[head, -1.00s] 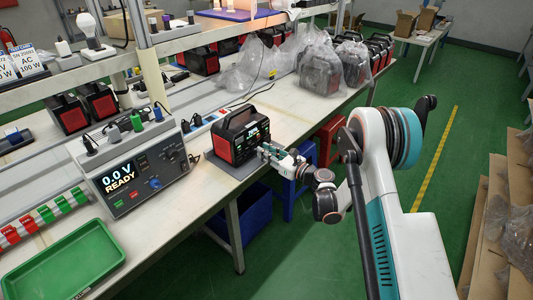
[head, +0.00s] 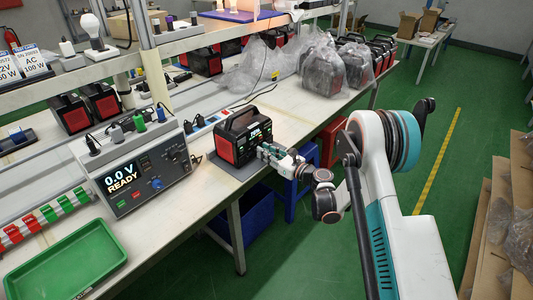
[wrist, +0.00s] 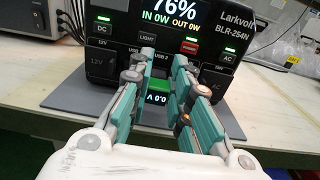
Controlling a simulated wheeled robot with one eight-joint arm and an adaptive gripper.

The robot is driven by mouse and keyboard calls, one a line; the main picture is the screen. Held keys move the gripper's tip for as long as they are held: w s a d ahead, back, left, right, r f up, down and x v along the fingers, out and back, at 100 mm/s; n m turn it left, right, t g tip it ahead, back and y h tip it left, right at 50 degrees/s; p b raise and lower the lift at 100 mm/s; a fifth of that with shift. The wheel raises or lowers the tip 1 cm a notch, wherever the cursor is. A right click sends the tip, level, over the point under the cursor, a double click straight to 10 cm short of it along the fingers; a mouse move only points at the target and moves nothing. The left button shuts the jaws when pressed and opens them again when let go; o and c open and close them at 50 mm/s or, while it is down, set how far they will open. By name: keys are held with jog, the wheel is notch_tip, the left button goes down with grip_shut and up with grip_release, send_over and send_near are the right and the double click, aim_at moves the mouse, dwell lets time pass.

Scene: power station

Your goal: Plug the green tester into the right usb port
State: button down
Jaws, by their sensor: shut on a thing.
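The black and red power station (head: 243,136) stands on a grey mat on the workbench, and its front panel with a lit screen fills the top of the wrist view (wrist: 107,32). My gripper (wrist: 163,64) is shut on the green tester (wrist: 158,86), whose small dark display reads about 0.0 V. The tester is held between the teal fingers, close to the lower front panel. The fingers and tester hide the ports, so I cannot tell whether the tester touches or enters one. In the head view my gripper (head: 264,150) is at the station's front.
A grey meter box (head: 140,175) showing 0.0 V READY and an empty green tray (head: 65,255) are to the left. Bagged power stations (head: 330,65) stand farther back. The grey mat (wrist: 75,100) is clear beside the gripper.

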jog(key=shift+w+a, duration=0.1)
jog(key=shift+a, duration=0.05)
dwell(0.3)
jog(key=c, duration=1.4)
grip_release()
jog(key=v, duration=1.2)
